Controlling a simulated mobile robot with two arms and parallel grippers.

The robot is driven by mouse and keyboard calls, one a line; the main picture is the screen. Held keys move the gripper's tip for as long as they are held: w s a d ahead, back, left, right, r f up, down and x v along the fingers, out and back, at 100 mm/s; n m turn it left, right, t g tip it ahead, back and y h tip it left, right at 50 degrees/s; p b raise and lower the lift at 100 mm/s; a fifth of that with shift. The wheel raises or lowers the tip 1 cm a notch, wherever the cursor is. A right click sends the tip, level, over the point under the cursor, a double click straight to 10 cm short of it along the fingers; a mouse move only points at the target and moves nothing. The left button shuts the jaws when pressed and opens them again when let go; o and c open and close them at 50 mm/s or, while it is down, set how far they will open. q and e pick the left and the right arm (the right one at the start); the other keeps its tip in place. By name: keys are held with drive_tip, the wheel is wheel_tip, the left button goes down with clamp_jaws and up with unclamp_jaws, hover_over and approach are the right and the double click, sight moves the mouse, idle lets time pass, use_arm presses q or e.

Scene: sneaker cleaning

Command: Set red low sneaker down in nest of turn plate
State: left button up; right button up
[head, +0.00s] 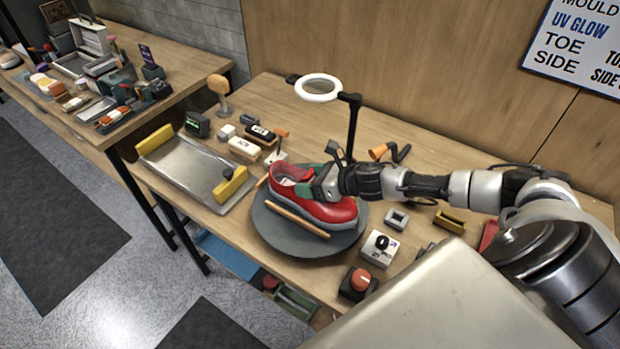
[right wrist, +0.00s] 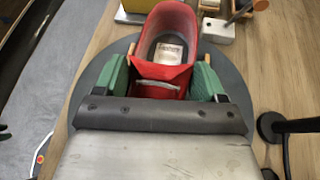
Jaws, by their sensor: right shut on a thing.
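The red low sneaker (head: 325,208) is at the turn plate (head: 267,232), a round dark grey disc on the workbench. Its toe points right in the head view and its heel opening is at the left. Light wooden rails (head: 298,219) lie along the plate beside the shoe. My right gripper (head: 308,185) is shut on the sneaker near its tongue. In the right wrist view its green fingers (right wrist: 161,80) press on both sides of the red shoe (right wrist: 172,20). Whether the sole rests fully in the nest is hidden. My left gripper does not show.
A ring lamp (head: 318,88) on a black stand rises behind the plate. A metal tray (head: 190,172) with yellow ends lies to the left. A white block (head: 378,249) and a red-orange knob box (head: 358,284) stand close at front right. A second bench holds several tools.

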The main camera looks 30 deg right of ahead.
drive_tip(key=shift+f, duration=0.2)
drive_tip(key=o, duration=1.4)
drive_tip(key=shift+o, duration=0.2)
drive_tip(key=shift+r, duration=0.1)
drive_tip(key=shift+r, duration=0.2)
drive_tip(key=v, duration=0.2)
drive_tip(key=b+v, duration=0.1)
drive_tip(key=v, duration=0.1)
drive_tip(key=b+v, duration=0.1)
drive_tip(key=v, duration=0.1)
drive_tip(key=shift+s+d+f, duration=0.15)
drive_tip(key=shift+s+f, duration=0.05)
drive_tip(key=shift+s, duration=0.15)
drive_tip(key=shift+b+v, duration=0.5)
drive_tip(key=shift+v, duration=0.5)
drive_tip(key=shift+p+v, duration=0.45)
drive_tip(key=shift+v, duration=1.2)
drive_tip(key=shift+r, duration=0.2)
